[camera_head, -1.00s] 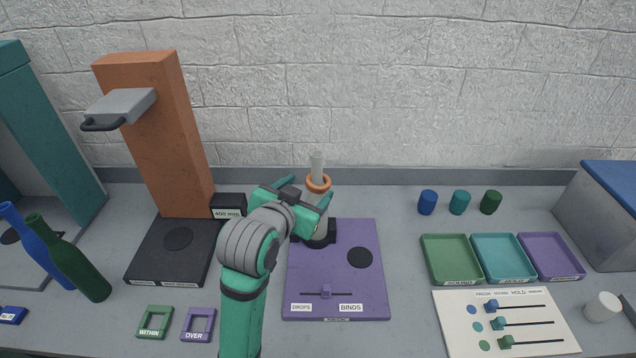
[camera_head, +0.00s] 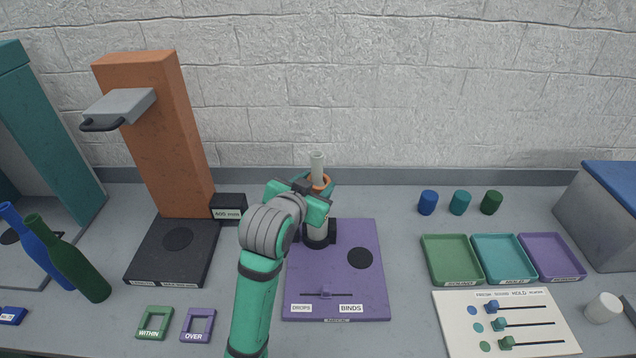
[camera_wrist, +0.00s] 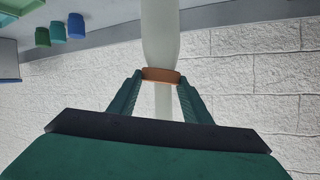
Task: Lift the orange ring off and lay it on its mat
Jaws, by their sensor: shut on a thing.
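The orange ring (camera_head: 322,181) sits around the narrow neck of a pale bottle (camera_head: 317,165), which stands upright in a black holder (camera_head: 331,236) on a purple board (camera_head: 367,297). My gripper (camera_head: 319,184) reaches the ring from the front and partly hides it and the bottle. In the wrist view, my gripper's fingers (camera_wrist: 160,78) are shut on the orange ring (camera_wrist: 160,74) from both sides. The ring is still around the bottle (camera_wrist: 160,35), just at its shoulder. A round black mat (camera_head: 360,258) lies bare on the board, right of the bottle.
A tall orange-brown column (camera_head: 155,140) stands left on a black base. Coloured trays (camera_head: 452,281) and a white slider card (camera_head: 455,330) lie right.

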